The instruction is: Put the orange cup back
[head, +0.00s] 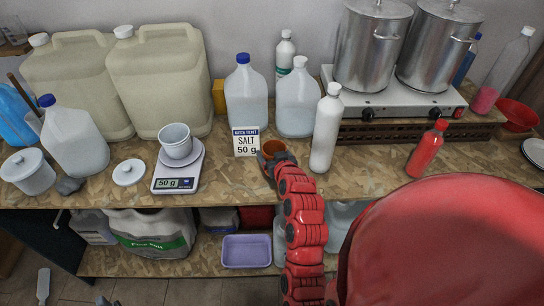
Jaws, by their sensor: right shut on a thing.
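The small orange-brown cup (269,147) is at the front middle of the wooden counter, just right of the salt card. My right gripper (274,158) is shut on it, reaching up from below. The red fingers hide part of the cup, so I cannot tell whether its base touches the counter. My left gripper is not in view.
A scale (178,183) reading 50 g bears a white cup (175,141). A white bottle (326,130) stands close right; jugs (246,92) stand behind. A lilac tub (246,251) is on the lower shelf.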

